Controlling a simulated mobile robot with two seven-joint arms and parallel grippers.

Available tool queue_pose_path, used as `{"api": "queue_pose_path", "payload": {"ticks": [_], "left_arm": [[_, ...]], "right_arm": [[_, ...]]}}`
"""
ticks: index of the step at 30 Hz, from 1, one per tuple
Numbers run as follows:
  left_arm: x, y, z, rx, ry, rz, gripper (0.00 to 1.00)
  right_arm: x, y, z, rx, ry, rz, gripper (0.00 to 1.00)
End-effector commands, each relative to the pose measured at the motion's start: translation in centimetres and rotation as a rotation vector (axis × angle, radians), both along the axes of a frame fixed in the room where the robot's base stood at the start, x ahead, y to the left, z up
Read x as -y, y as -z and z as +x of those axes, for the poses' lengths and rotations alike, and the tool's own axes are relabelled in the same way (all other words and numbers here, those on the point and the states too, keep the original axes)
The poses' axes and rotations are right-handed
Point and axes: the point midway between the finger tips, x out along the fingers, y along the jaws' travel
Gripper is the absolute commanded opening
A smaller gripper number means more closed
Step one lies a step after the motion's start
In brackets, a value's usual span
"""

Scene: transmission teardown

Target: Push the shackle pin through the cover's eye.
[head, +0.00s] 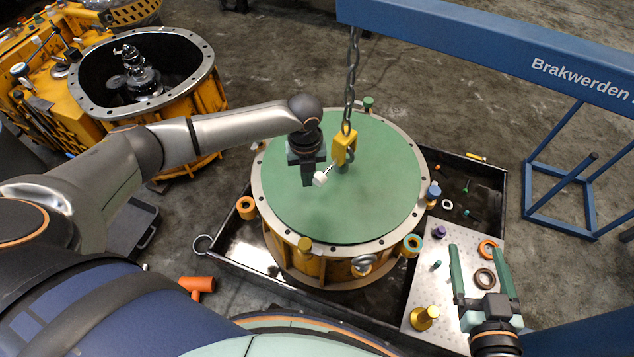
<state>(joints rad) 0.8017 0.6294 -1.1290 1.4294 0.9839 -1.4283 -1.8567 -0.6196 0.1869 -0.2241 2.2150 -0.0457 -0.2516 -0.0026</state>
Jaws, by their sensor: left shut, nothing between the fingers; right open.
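The green round cover (300,222) lies on the yellow ring-shaped housing. The shackle pin (321,179) has a pale block-like head and a thin shank pointing up and right toward the shackle. I cannot tell how deep its tip sits in the eye. My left gripper (308,180) is shut and empty, pointing down just left of the pin's head; contact is unclear. My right gripper (482,248) is open and empty over the perforated plate.
A blue hoist beam (490,48) crosses the upper right, its chain (351,75) hanging down. A black tray (240,276) surrounds the housing. The perforated plate (418,300) holds rings and small parts. An open yellow gearbox casing (190,105) stands upper left.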

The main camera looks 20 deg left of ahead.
Motion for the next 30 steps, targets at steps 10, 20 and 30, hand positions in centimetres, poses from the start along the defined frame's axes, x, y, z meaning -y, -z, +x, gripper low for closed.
{"api": "queue_pose_path", "payload": {"ticks": [10, 20, 30], "left_arm": [[0.0, 3.2, -0.1, -0.002, 0.000, 0.000, 0.00], [0.0, 5.8, 0.0, -0.001, 0.000, 0.000, 0.00], [0.2, 6.4, 0.6, 0.000, 0.000, 0.000, 0.00]], "right_arm": [[0.0, 1.6, 0.0, 0.001, 0.001, -0.001, 0.82], [0.1, 3.0, 0.0, 0.002, 0.000, -0.002, 0.82], [0.1, 3.8, 0.0, 0.002, 0.000, -0.002, 0.82]]}}
